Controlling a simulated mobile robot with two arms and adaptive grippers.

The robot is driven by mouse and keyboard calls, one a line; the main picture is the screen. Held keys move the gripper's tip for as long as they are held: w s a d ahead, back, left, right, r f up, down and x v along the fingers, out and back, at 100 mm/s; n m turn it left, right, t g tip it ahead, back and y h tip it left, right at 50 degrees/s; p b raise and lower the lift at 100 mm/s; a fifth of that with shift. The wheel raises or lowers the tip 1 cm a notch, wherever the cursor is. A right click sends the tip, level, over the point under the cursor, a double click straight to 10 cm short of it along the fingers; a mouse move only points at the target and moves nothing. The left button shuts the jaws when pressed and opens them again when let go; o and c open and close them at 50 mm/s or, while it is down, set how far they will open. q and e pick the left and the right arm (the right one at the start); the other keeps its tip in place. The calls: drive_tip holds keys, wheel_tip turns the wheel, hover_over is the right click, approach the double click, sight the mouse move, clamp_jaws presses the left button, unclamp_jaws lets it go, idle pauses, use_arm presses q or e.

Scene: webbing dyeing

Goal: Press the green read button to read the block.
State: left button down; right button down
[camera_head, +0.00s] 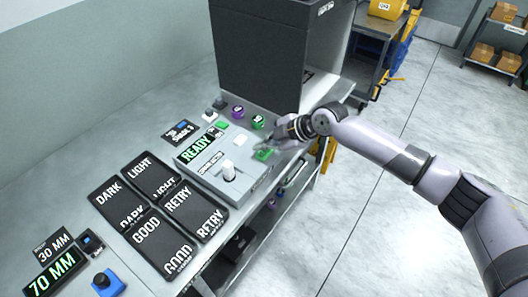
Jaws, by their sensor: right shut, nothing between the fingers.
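The green read button (263,154) sits at the right end of the grey control box on the table. The box's display reads READY (197,149) in green letters, and a white knob (228,171) stands on its top. My right gripper (272,146) is shut and empty, reaching in from the right with its fingertips at or just above the green button. I cannot tell whether they touch it. Small blocks (237,112) in purple, green, white and grey stand behind the box. My left gripper is not in view.
Black trays labelled DARK, LIGHT, GOOD and RETRY (147,239) lie at the front. A display reading 70 MM (55,271) and a blue button unit (107,283) are at the front left. A tall dark cabinet (262,52) stands behind. The floor at right is open.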

sight(264, 155)
drive_tip(key=shift+f+b, duration=0.3)
drive_tip(key=shift+f, duration=0.1)
drive_tip(key=shift+f+b, duration=0.5)
idle(0.5)
drive_tip(key=shift+r, duration=0.1)
drive_tip(key=shift+r+p, duration=0.6)
drive_tip(key=shift+r, duration=0.2)
drive_tip(key=shift+r+p, duration=1.7)
drive_tip(key=shift+r, duration=0.9)
drive_tip(key=shift+f, duration=0.1)
